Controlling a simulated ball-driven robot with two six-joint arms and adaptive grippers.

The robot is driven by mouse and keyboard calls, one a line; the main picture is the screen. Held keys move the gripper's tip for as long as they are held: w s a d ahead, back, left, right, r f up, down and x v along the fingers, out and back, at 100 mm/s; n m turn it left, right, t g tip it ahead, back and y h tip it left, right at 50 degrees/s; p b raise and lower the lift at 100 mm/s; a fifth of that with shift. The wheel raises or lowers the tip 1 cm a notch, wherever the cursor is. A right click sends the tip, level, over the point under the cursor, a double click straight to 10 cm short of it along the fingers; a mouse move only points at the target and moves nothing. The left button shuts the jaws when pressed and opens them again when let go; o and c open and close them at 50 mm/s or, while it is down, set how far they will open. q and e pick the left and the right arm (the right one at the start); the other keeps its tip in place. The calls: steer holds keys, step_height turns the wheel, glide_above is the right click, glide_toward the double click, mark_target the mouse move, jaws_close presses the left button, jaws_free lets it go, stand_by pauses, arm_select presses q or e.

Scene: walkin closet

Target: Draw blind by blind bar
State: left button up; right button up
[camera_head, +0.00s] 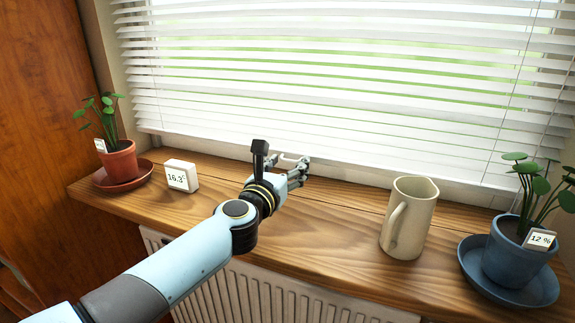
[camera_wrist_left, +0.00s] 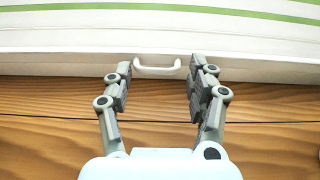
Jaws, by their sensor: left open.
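The white blind (camera_head: 300,75) hangs over the window with its slats tilted partly open. Its bottom bar (camera_wrist_left: 50,62) lies just above the wooden sill. A small white handle (camera_wrist_left: 158,72) on the bar shows in the left wrist view, between the tips of my left gripper (camera_wrist_left: 158,85). The fingers are open, one on each side of the handle, and no contact is visible. In the head view my left gripper (camera_head: 292,165) is at the blind's lower edge above the sill. My right gripper is in neither view.
The wooden sill (camera_head: 310,225) holds a beige jug (camera_head: 412,225), a blue-potted plant (camera_head: 512,255) on the right, a red-potted plant (camera_head: 120,160) and a small white display (camera_head: 181,176) on the left. A radiator (camera_head: 270,295) stands below. The sill between display and jug is otherwise clear.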

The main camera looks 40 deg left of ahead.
arm_select(q)
steer(key=shift+a, duration=0.15)
steer(key=c, duration=1.1)
steer(key=shift+a, duration=0.1)
jaws_close()
